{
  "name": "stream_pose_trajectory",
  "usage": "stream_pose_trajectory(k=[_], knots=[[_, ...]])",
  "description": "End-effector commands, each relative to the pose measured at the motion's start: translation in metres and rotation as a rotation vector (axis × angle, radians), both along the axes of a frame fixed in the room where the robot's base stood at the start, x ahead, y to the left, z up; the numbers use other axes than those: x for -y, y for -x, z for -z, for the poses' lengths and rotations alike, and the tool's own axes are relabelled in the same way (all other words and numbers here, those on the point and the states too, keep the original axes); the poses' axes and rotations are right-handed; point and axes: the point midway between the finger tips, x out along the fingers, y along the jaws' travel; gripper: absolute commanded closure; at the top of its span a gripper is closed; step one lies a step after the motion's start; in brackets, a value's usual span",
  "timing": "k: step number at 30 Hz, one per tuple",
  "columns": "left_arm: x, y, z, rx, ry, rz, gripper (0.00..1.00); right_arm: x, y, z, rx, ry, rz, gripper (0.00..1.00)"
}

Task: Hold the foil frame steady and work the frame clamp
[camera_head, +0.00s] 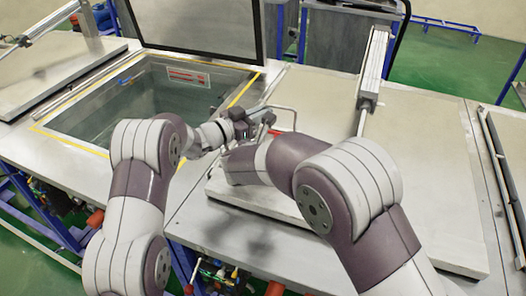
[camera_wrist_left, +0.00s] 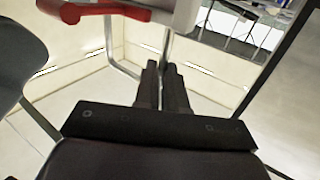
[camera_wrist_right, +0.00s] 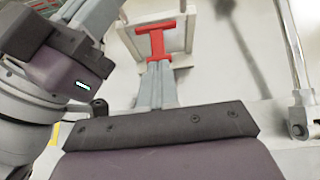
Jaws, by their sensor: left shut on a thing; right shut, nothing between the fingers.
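What looks like the foil frame is a thin pale metal bar frame (camera_head: 284,107), standing over the right pale lid; its bent bar (camera_wrist_left: 122,72) also shows in the left wrist view. My left gripper (camera_head: 264,115) is shut at the frame; in the left wrist view its fingertips (camera_wrist_left: 164,67) meet a thin upright bar. A red T-shaped handle (camera_wrist_right: 155,42), likely the frame clamp, shows in the right wrist view. My right gripper (camera_wrist_right: 155,66) is shut and empty, its tips close to the handle's stem; contact cannot be told.
An open tank (camera_head: 125,105) with a yellow-edged rim lies left of my grippers, its dark-framed lid (camera_head: 205,48) raised behind. The closed right lid (camera_head: 425,150) carries a pneumatic cylinder (camera_head: 374,65). My left gripper sits close to my right one.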

Motion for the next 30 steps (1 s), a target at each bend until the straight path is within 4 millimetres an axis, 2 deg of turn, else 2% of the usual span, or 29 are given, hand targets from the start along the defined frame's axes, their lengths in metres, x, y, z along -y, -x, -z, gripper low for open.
stream_pose_trajectory(k=[6, 30], knots=[[0.000, 0.000, 0.000, -0.001, 0.001, 0.000, 1.00, 0.003, -0.010, 0.006, 0.001, -0.001, 0.001, 1.00], [0.000, 0.000, 0.000, -0.001, 0.000, 0.000, 1.00, 0.002, -0.009, 0.014, 0.001, 0.000, 0.000, 1.00]])
